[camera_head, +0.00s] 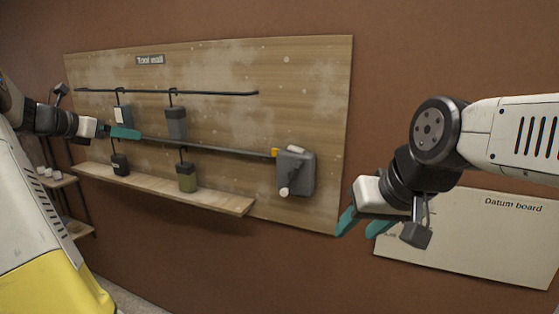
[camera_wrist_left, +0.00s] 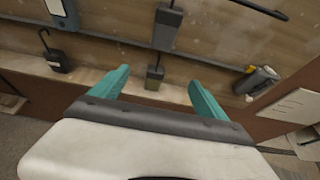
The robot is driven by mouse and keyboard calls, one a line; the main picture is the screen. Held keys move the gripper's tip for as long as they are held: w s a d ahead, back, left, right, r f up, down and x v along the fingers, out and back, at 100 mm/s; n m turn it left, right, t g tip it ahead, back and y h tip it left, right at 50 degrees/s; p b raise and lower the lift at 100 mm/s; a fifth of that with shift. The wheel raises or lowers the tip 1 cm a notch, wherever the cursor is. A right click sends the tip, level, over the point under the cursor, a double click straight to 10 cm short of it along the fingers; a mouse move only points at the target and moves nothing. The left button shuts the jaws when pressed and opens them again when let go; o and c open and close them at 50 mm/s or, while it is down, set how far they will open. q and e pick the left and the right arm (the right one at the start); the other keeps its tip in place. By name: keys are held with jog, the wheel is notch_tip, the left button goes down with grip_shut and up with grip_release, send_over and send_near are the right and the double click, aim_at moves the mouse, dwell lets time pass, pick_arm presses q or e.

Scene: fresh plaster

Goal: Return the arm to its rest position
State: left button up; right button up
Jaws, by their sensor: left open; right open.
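My left gripper (camera_head: 122,132) is at the left of the head view, in front of the tool wall board (camera_head: 320,80). Its teal fingers show apart and empty in the left wrist view (camera_wrist_left: 160,88). My right gripper (camera_head: 362,226) hangs low at the right of the head view, its teal fingers apart with nothing between them. It is in front of the wall, by the tool board's lower right corner and the left edge of the datum board (camera_head: 480,245). Part of the datum board is hidden behind my right arm.
Several tools hang on the board's rails, among them a grey one (camera_head: 176,124) and a green-based one (camera_head: 187,178). A grey box (camera_head: 296,172) is at the rail's right end. A wooden ledge (camera_head: 220,201) runs below. A shelf rack (camera_head: 62,182) stands at far left.

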pick_arm(q)
jog(key=s+d+f+m+g, duration=0.1)
jog(key=s+d+m+g, duration=0.15)
jog(key=d+m, duration=0.4)
jog(key=s+d+f+m+g, duration=0.1)
jog(key=s+d+m, duration=0.25)
jog(key=d, duration=0.55)
jog(key=s+d+f+m+g, duration=0.15)
jog(key=s+d+m, duration=0.25)
jog(key=d, duration=0.4)
jog(key=s+d+f+m+y, duration=0.1)
jog(key=s+d+f+m, duration=0.2)
jog(key=s+m, duration=0.6)
jog(key=s+d+f+m+g+y, duration=0.1)
jog(key=s+d+f+m, duration=0.2)
jog(key=s+m, duration=0.6)
jog(key=shift+s+d+f+y, duration=0.2)
jog(key=shift+s+d+y, duration=0.2)
jog(key=shift+d, duration=0.1)
jog(key=shift+w, duration=0.1)
